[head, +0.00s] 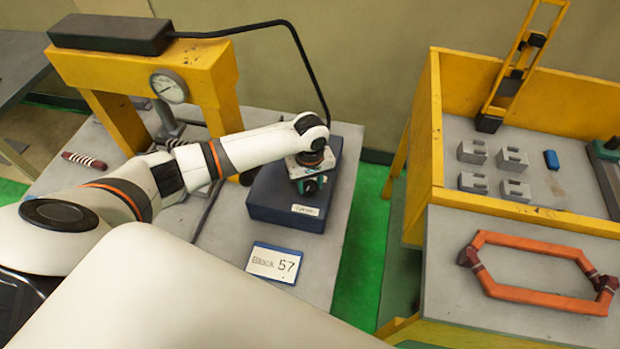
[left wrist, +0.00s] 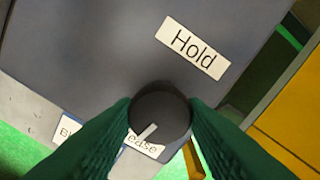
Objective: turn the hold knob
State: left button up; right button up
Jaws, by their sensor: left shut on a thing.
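The hold knob (left wrist: 160,112) is round and dark, with a pale pointer line aimed down and left in the left wrist view. It sits on the blue-grey control box (head: 270,200), next to a white "Hold" label (left wrist: 193,48). A second label, partly hidden and ending in "ease" (left wrist: 143,143), lies on the other side of the knob. My left gripper (head: 311,186) is over the near right part of the box. Its green fingers are shut on the knob, one on each side. In the head view the gripper hides the knob. My right gripper is not in view.
A "Block 57" sign (head: 274,262) lies in front of the box. At right, a yellow-walled bench (head: 437,130) holds several grey blocks, and an orange coil (head: 530,246) lies nearer.

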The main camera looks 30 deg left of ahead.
pick_arm(q)
jog(key=m+p, duration=0.2)
jog(key=m, duration=0.1)
jog(key=shift+r+m, duration=0.2)
jog(key=shift+m, duration=0.1)
jog(key=m+p, duration=0.1)
jog(key=m, duration=0.1)
jog(key=shift+f+m, duration=0.1)
jog(key=shift+m, duration=0.3)
jog(key=m, duration=0.3)
jog(key=shift+m, duration=0.3)
jog(key=m, duration=1.4)
jog(key=shift+m, duration=0.3)
jog(key=m, duration=0.4)
jog(key=shift+m, duration=2.5)
